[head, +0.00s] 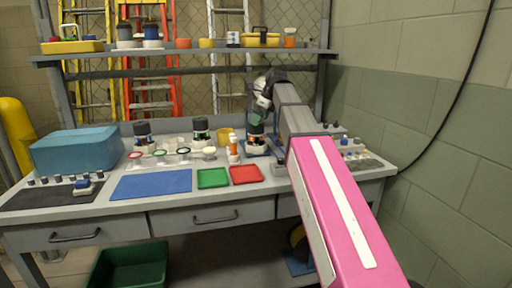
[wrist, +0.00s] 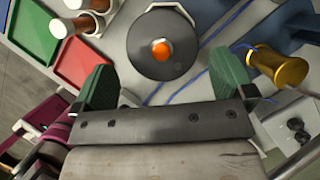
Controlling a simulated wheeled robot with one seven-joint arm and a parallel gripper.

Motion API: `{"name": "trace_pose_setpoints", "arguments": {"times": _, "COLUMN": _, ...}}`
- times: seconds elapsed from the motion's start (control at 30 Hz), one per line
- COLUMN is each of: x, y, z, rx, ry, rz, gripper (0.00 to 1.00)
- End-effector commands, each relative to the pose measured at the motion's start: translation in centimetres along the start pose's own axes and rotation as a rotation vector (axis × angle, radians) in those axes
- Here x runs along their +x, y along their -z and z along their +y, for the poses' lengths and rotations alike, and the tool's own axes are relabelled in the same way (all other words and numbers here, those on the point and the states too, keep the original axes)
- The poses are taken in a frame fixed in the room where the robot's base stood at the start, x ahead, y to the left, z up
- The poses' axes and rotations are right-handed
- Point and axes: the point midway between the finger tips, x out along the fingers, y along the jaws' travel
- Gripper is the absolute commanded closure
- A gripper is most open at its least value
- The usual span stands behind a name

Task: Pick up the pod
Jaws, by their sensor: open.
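Three dark, squat pods with pale bases stand on the bench: a left one (head: 142,132), a middle one (head: 201,133) and a right one (head: 256,144). Which one the task means I cannot tell. My gripper (head: 257,112) is over the right pod in the head view, partly hiding its top. In the wrist view a round dark pod (wrist: 150,66) with an orange knob and a pale bracket lies just beyond the fingertips. My gripper (wrist: 162,83) is open there, its green fingers apart and nothing held between them. The height gap is hard to judge.
A red tray (head: 246,174), green tray (head: 212,179) and blue mat (head: 152,184) lie along the front. An orange-and-white bottle (head: 234,151) and yellow cup (head: 225,136) stand close to the right pod. A shelf (head: 190,51) hangs above; a blue box (head: 77,150) sits left.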

Motion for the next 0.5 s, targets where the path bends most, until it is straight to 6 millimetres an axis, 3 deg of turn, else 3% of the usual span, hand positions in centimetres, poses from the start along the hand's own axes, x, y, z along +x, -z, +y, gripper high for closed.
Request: {"name": "trace_pose_setpoints", "arguments": {"times": 0.5, "x": 5.2, "y": 0.1, "z": -0.3, "rx": 0.000, "ry": 0.000, "rz": 0.000, "gripper": 0.00}}
